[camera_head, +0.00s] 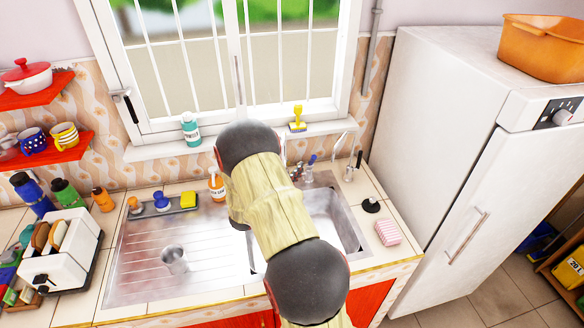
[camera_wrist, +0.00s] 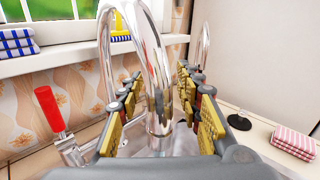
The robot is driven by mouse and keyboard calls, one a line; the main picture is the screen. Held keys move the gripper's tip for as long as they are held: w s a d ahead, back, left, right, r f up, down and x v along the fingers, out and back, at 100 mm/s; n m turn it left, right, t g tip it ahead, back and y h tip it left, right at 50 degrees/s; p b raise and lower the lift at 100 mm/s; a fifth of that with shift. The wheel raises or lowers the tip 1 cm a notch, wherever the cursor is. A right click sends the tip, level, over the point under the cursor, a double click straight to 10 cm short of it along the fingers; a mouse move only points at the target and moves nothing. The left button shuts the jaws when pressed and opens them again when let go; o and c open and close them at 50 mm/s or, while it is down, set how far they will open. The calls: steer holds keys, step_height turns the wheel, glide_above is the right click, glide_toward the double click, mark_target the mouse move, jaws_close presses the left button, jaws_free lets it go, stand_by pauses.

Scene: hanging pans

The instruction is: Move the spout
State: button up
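The spout (camera_wrist: 155,75) is a shiny chrome pipe. It rises from the sink and curves over at the top, in the middle of the wrist view. My gripper (camera_wrist: 158,88) is open, with one yellow-padded finger on each side of the spout's upright part. I cannot tell whether either finger touches it. In the head view my arm covers the gripper and most of the spout. A red-handled tap lever (camera_wrist: 50,108) stands left of the spout in the wrist view.
A second thin curved chrome pipe (camera_wrist: 203,45) stands behind the right finger. A black plunger-like item (camera_head: 371,205) and a pink striped cloth (camera_head: 388,232) lie right of the sink (camera_head: 190,255). A soap bottle (camera_head: 217,184) is left of my arm. The white fridge (camera_head: 450,150) bounds the right side.

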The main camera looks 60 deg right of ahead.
steer(key=a, duration=1.1)
steer(key=shift+a, duration=0.15)
